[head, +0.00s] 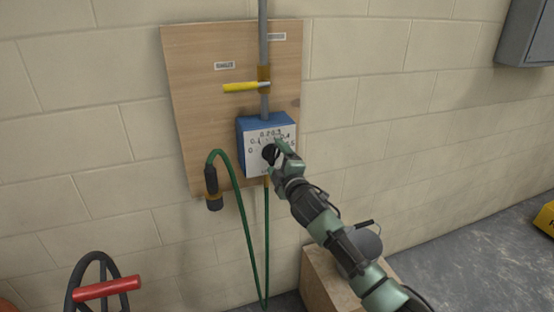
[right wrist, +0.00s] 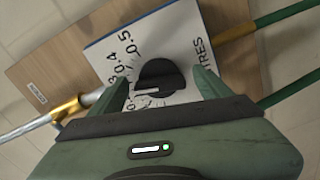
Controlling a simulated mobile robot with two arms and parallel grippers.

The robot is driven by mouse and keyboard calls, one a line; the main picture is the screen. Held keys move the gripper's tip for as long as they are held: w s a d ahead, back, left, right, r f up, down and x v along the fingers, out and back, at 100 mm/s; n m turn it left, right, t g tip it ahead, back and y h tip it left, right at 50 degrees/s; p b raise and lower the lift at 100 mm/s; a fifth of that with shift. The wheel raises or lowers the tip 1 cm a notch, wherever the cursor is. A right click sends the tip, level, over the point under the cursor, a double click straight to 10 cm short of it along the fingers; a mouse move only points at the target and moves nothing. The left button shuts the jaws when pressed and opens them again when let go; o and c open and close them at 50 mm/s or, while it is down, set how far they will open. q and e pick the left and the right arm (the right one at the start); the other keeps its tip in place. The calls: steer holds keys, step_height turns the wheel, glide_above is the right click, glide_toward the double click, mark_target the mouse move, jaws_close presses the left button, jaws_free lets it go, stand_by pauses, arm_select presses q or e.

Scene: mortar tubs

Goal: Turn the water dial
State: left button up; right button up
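The water dial is a black knob (head: 269,153) on the white, numbered face of a blue box (head: 254,126) on the wall board. In the right wrist view the dial (right wrist: 160,80) shows a white pointer mark towards picture left; the number it points at is hard to read. The numbers 0.4 and 0.5 show above it. My right gripper (head: 275,150) is at the dial. Its two green fingers (right wrist: 165,90) stand on either side of the knob, with a narrow gap visible at each side. My left gripper is not in view.
The wooden board (head: 205,100) also carries a grey pipe (head: 263,40) with a yellow lever valve (head: 242,87). A green hose (head: 245,220) with a black nozzle (head: 212,188) hangs left of and below the box. A wooden block (head: 325,285) stands below my right arm.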

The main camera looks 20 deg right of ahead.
stand_by(0.3)
steer(key=s, duration=0.7)
steer(key=shift+s+b, duration=0.4)
steer(key=shift+b, duration=0.05)
steer(key=shift+d, duration=0.15)
steer(key=s+d+f+m+g, duration=0.1)
steer(key=s+f+m+g, duration=0.15)
steer(key=f, duration=0.85)
steer(key=s+d+f+m+g, duration=0.1)
steer(key=s+f+g, duration=0.15)
steer(key=f, duration=0.85)
steer(key=s+d+f+m+g, duration=0.1)
steer(key=s+f, duration=0.3)
steer(key=f, duration=0.7)
steer(key=s+f+m+g, duration=0.4)
steer(key=s+f+g, duration=0.1)
steer(key=s+f, duration=1.25)
steer(key=s+a+f+m+g, duration=0.1)
steer(key=s+f, duration=0.4)
steer(key=s, duration=0.7)
steer(key=s+a+f+m+g, duration=0.1)
steer(key=s+f, duration=0.4)
steer(key=s, duration=0.6)
steer(key=s+a+f+m+g, duration=0.1)
steer(key=s+f+g, duration=0.3)
steer(key=s, duration=0.8)
step_height(320, 180, down, 2)
steer(key=shift+s+f+m+h, duration=0.1)
steer(key=shift+s+m+h, duration=0.2)
steer(key=shift+m, duration=0.45)
